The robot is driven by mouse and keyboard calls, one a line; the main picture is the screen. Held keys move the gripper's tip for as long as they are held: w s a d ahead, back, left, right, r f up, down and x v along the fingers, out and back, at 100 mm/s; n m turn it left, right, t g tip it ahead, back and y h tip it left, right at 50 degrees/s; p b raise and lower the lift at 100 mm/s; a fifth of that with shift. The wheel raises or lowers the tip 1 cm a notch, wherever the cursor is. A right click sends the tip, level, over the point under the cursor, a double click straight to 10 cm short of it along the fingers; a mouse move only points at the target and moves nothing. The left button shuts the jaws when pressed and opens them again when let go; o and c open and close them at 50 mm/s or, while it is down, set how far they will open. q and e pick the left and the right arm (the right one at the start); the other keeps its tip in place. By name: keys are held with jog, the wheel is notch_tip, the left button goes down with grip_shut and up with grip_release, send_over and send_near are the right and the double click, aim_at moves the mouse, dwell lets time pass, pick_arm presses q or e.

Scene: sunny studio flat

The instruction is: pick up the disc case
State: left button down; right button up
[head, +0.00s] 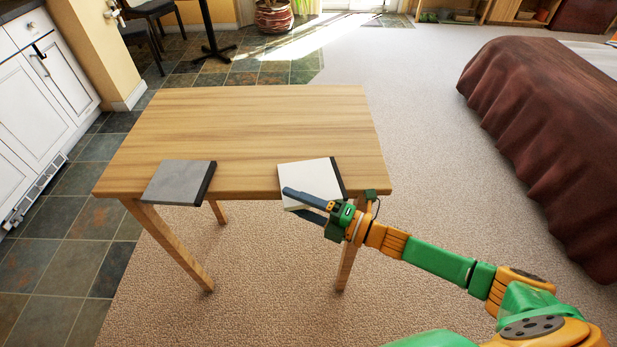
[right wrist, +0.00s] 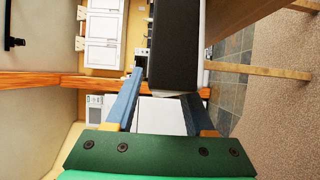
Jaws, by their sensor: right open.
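A thin white square case with a dark spine (head: 310,174), which looks like the disc case, lies flat near the front right corner of the wooden table (head: 250,120). Its front part hangs a little over the table edge. My right gripper (head: 293,201) is open at the case's front edge, one finger over its near corner and the other lower. I cannot tell whether they touch it. In the right wrist view, a dark spine (right wrist: 175,45) shows ahead, by the tips of the open fingers (right wrist: 163,85). My left gripper is out of view.
A similar grey case with a dark spine (head: 178,181) lies at the table's front left, also over the edge. The middle and back of the tabletop are bare. A bed with a brown cover (head: 545,110) stands to the right, and white cabinets (head: 35,100) to the left.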

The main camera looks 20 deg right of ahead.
jog(key=x, duration=0.3)
jog(key=shift+s+d, duration=0.1)
jog(key=shift+s, duration=0.05)
jog(key=shift+c, duration=1.1)
grip_shut()
